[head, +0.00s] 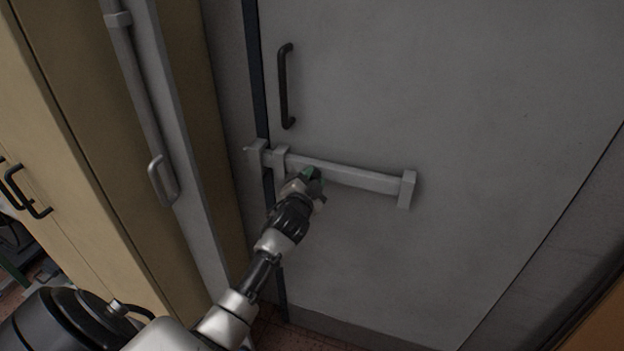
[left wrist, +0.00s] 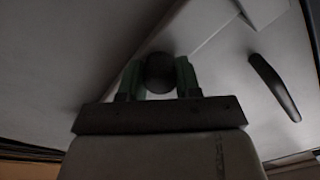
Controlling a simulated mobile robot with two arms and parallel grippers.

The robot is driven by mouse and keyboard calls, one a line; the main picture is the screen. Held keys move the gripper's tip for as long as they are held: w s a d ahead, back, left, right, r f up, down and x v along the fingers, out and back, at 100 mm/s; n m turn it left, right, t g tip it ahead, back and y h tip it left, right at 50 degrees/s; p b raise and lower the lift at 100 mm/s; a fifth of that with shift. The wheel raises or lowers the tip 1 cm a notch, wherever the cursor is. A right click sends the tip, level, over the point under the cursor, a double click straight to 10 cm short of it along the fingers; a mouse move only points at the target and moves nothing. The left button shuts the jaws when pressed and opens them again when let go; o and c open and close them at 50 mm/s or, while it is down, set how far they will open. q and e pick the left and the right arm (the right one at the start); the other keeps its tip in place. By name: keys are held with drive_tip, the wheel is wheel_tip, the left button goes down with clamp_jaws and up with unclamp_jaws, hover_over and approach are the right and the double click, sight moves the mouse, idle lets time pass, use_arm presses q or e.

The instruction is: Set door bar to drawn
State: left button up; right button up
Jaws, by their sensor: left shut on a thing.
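The door bar (head: 345,173) is a pale flat bar lying across the grey door, slightly tilted in the head view. It runs through two brackets at its left and reaches a bracket (head: 407,189) at its right. Its left end crosses the dark door gap and pokes a little past the leftmost bracket (head: 257,156). My left gripper (head: 313,176) is at the bar, left of its middle. In the left wrist view its green fingers are shut on a dark round knob (left wrist: 160,73) in front of the bar (left wrist: 198,33). In the head view the gripper hides the knob.
The grey door (head: 480,110) has a black pull handle (head: 286,86) above the bar; a dark handle also shows in the left wrist view (left wrist: 275,88). A grey pole with a loop handle (head: 162,180) and tan cabinets (head: 60,150) stand at left. The door's right side is clear.

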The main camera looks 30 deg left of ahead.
sight(346, 179)
use_arm(q)
clamp_jaws()
drive_tip(key=shift+w+d+f, duration=0.1)
drive_tip(key=shift+d, duration=0.3)
drive_tip(key=d, duration=0.2)
drive_tip(key=w+d+b, duration=0.1)
drive_tip(key=d, duration=0.1)
drive_tip(key=d+b, duration=0.1)
drive_tip(key=d, duration=0.2)
drive_tip(key=shift+w, duration=0.3)
drive_tip(key=shift+a, duration=0.1)
drive_tip(key=o, duration=0.6)
unclamp_jaws()
drive_tip(key=o, duration=0.4)
drive_tip(key=shift+w+d, duration=0.1)
drive_tip(key=shift+d, duration=0.15)
drive_tip(key=shift+c, duration=0.2)
drive_tip(key=shift+a, duration=0.1)
